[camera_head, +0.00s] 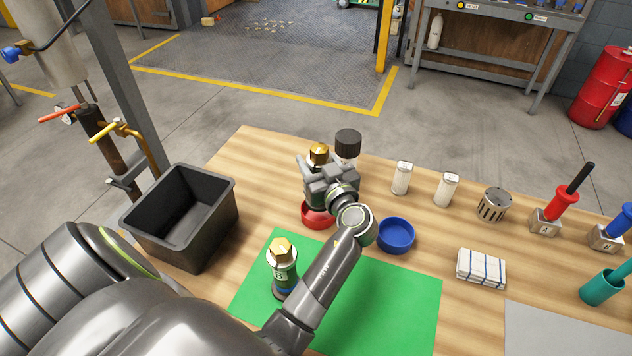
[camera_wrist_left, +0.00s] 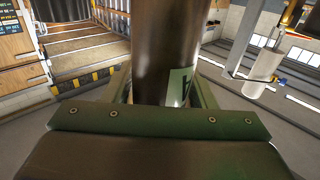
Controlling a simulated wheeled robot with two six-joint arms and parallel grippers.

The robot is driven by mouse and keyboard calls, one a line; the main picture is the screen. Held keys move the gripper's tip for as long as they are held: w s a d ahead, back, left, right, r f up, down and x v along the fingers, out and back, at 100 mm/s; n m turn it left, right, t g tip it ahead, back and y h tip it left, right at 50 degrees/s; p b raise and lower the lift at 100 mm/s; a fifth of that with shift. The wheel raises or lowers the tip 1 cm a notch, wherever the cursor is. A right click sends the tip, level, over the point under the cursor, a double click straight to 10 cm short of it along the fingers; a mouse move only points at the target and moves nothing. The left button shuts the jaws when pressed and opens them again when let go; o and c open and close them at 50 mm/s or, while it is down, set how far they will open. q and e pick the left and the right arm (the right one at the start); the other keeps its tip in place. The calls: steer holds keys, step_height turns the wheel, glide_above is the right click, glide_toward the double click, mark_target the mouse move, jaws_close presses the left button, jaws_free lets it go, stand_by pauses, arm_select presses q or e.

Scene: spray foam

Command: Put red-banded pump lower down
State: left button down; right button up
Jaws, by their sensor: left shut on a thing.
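My left gripper (camera_head: 325,180) is shut on a brass-capped pump (camera_head: 319,154), at the back middle of the table. The gripper hides most of the pump's body, and I cannot see its band colour. In the left wrist view a dark cylinder (camera_wrist_left: 165,45) with a pale label stands between the fingers. A red round dish (camera_head: 318,216) lies just below the gripper; whether the pump touches it is hidden. A second brass-capped pump (camera_head: 283,262) with a B label and a blue band stands upright on the green mat (camera_head: 390,300). My right gripper is out of view.
A black-capped bottle (camera_head: 347,143) stands close behind the gripper. A blue dish (camera_head: 396,235) sits to its right. A black bin (camera_head: 180,215) stands left. Two white bottles (camera_head: 402,178), a slotted metal cup (camera_head: 494,205) and a folded cloth (camera_head: 481,268) are on the right.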

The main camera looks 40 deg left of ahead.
arm_select(q)
steer(key=shift+a+f, duration=0.1)
steer(key=shift+f, duration=0.6)
step_height(320, 180, down, 3)
steer(key=shift+r, duration=0.1)
steer(key=shift+f+p, duration=0.3)
steer(key=shift+f, duration=0.3)
steer(key=c, duration=0.9)
jaws_free()
steer(key=shift+c, duration=0.2)
steer(key=o, duration=0.3)
steer(key=shift+o, duration=0.2)
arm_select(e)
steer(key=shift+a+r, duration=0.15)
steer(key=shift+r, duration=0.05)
